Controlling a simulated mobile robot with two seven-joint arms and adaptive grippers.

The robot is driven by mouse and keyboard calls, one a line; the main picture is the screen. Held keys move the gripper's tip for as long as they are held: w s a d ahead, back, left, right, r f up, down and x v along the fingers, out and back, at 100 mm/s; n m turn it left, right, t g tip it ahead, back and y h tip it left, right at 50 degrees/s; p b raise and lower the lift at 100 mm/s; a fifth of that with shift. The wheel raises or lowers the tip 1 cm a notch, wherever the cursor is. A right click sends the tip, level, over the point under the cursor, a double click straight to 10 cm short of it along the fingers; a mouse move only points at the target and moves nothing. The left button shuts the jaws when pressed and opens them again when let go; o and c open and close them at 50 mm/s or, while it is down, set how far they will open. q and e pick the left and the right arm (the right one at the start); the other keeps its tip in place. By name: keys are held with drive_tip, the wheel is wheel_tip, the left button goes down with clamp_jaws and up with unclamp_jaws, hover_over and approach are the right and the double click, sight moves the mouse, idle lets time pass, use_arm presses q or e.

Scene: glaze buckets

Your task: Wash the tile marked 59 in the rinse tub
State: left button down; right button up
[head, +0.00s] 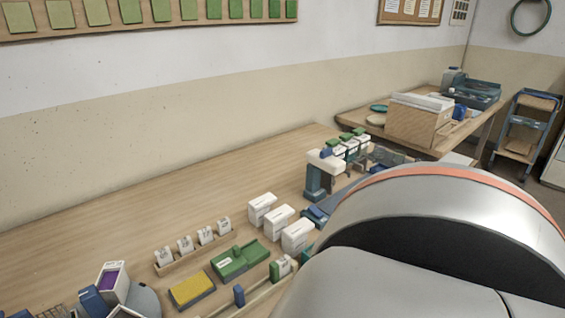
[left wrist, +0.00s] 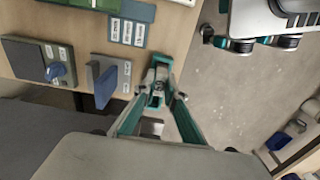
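Small upright tiles with white faces (head: 195,240) stand in a wooden rack on the bench in the head view. Their marks are too small to read, so I cannot tell which is 59. I cannot identify the rinse tub with certainty. A grey rounded vessel (head: 146,302) is partly cut off at the lower left. In the left wrist view my left gripper (left wrist: 158,84) has its teal fingers drawn together beside the bench edge, over the floor side. I see nothing clearly held between them. My right gripper is not in view.
White boxes (head: 278,222), a green tray (head: 238,260) and a yellow sponge block (head: 192,290) stand on the bench. A label strip (left wrist: 127,32) and a blue-handled block (left wrist: 104,85) lie near the left gripper. My own body hides the head view's lower right.

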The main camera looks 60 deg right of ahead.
use_arm(q)
drive_tip(key=shift+r, duration=0.15)
drive_tip(key=shift+r+p, duration=0.75)
drive_tip(key=shift+r, duration=0.35)
drive_tip(key=shift+r+p, duration=1.15)
drive_tip(key=shift+r, duration=0.65)
drive_tip(key=shift+r+p, duration=0.45)
drive_tip(key=shift+r, duration=0.25)
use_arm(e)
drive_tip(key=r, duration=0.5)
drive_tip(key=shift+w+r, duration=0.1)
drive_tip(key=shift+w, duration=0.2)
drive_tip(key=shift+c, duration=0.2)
